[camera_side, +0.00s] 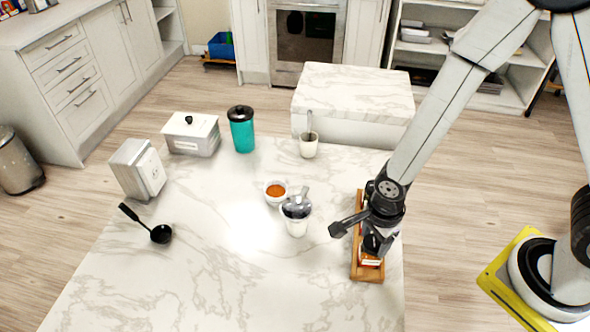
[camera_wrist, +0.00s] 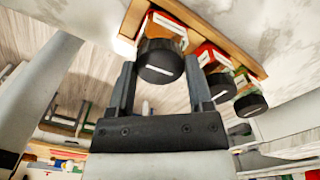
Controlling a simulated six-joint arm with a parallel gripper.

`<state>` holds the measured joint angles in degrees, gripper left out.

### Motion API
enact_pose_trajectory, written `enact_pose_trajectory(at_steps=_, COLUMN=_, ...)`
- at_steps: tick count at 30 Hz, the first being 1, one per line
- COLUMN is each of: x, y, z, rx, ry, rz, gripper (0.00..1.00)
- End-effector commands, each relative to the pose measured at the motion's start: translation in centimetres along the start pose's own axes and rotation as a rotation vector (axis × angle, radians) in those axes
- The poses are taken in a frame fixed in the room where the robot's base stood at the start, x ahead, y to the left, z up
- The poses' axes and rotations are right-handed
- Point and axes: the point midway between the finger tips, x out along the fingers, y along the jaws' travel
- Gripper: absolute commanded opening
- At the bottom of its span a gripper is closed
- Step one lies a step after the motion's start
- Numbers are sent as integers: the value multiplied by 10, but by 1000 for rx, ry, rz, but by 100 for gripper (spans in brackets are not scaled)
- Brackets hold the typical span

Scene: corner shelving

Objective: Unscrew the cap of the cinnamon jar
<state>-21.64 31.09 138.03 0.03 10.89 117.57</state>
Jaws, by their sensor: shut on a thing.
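In the wrist view, my gripper (camera_wrist: 162,76) has its two fingers on either side of a black jar cap (camera_wrist: 160,62) and is shut on it. The cap sits on a spice jar (camera_wrist: 166,28) with orange-brown contents, standing in a wooden rack (camera_wrist: 215,37). Its label is too small to read, so I cannot confirm it is cinnamon. In the side view, my gripper (camera_side: 376,240) is over the near end of the rack (camera_side: 368,275) and hides most of the jars. An orange-brown jar (camera_side: 371,261) shows just below it.
The front left of the counter is clear.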

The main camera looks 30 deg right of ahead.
Motion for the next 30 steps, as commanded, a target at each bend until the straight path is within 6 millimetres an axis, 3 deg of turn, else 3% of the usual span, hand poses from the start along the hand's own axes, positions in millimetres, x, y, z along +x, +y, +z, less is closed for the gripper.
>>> enact_pose_trajectory(at_steps=13, x=0, y=0, z=0, rx=-318, ry=0, rz=0, gripper=0)
enact_pose_trajectory(at_steps=30, x=-14, y=0, z=0, rx=-308, ry=0, rz=-1, gripper=0)
